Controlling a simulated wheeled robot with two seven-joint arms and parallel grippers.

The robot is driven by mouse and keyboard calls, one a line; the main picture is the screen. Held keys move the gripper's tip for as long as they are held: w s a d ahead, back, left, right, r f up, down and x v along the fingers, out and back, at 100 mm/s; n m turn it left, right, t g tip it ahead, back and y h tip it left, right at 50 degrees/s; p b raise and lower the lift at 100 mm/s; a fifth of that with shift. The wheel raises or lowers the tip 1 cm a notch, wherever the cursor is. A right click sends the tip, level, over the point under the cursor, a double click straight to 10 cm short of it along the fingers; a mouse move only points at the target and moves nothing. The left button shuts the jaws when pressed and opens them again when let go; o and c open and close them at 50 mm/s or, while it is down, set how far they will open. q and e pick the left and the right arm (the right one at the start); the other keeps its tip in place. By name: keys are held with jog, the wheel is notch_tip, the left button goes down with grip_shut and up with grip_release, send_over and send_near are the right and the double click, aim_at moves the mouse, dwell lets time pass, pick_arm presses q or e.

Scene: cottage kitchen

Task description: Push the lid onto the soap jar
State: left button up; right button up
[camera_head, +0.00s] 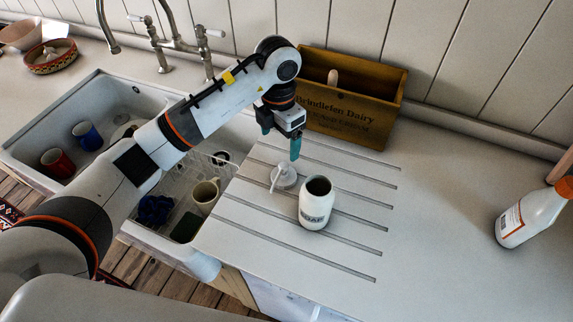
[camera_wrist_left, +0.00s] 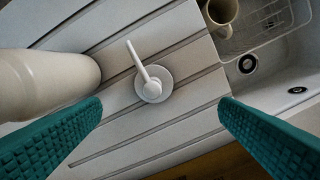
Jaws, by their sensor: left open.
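The soap jar (camera_head: 316,203) is white, upright and open at the top, on the grooved draining board. Its white side also shows at the left edge of the left wrist view (camera_wrist_left: 45,82). The lid (camera_head: 285,177) is white with a pump spout and lies on the board just left of and behind the jar, apart from it. In the left wrist view the lid (camera_wrist_left: 154,86) sits between and beyond the fingertips. My left gripper (camera_head: 294,148) is above and behind the lid, with its teal fingers apart and nothing between them. My right gripper is not in view.
A wooden crate (camera_head: 345,117) stands behind the board against the wall. The sink with a wire rack holding a cream mug (camera_head: 205,195) is on the left. A white bottle with an orange cap (camera_head: 532,216) stands at the right. The counter between jar and bottle is clear.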

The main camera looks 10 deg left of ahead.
aim_at(282, 166)
pick_arm(q)
jog(key=shift+s+r, duration=0.15)
jog(key=shift+s, duration=0.15)
jog(key=shift+s+f+p, duration=0.3)
jog(key=shift+f+p, duration=0.1)
jog(key=shift+f, duration=0.1)
jog(key=f, duration=0.2)
jog(key=f+p, duration=0.1)
jog(key=f, duration=0.1)
jog(key=shift+w+d+f+p, duration=0.1)
jog(key=shift+w+f+p, duration=0.1)
jog(key=shift+p, duration=0.1)
jog(key=shift+f, duration=0.65)
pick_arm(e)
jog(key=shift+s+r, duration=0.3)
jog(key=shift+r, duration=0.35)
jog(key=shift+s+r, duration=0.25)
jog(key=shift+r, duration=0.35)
